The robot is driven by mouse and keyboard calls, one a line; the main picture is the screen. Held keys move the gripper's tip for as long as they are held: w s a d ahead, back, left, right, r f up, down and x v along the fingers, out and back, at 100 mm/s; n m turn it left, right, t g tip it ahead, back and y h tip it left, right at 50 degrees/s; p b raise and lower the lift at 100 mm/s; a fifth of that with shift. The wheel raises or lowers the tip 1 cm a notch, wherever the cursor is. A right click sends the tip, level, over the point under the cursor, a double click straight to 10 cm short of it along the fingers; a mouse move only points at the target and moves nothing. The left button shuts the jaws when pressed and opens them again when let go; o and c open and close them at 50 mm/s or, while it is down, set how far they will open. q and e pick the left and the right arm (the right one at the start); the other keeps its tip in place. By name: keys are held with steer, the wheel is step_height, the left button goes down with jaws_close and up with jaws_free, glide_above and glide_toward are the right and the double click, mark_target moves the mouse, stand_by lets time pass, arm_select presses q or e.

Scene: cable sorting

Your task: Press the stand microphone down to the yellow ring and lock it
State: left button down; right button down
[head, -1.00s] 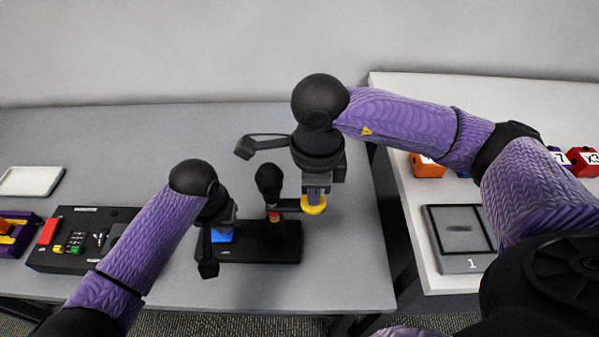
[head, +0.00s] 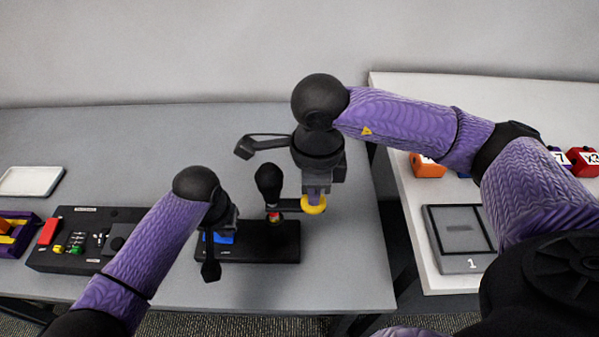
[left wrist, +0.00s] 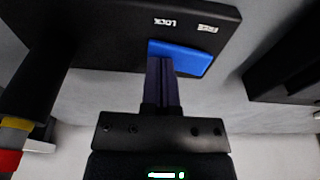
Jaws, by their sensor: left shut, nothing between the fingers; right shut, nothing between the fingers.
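The black stand microphone (head: 268,180) stands upright on a black base (head: 265,250). A side arm carries a yellow round pad (head: 314,207). Small red and yellow bands (head: 275,217) show on the stem below that arm. My right gripper (head: 314,195) is shut and empty, pointing down with its tips at the yellow pad. My left gripper (head: 226,229) is shut and empty beside the blue slider (head: 220,238). In the left wrist view its fingers (left wrist: 161,66) meet or overlap the near edge of the blue slider (left wrist: 190,60), by LOCK and FREE labels; contact is unclear.
A black box of small coloured parts (head: 75,240) and a white tray (head: 30,181) lie on the left of the grey table. A white table (head: 405,240) at the right holds coloured blocks (head: 428,165) and a grey tray (head: 462,262). A gap separates the tables.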

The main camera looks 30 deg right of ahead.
arm_select(q)
steer(key=shift+r, duration=3.5)
arm_select(e)
step_height(320, 180, up, 9)
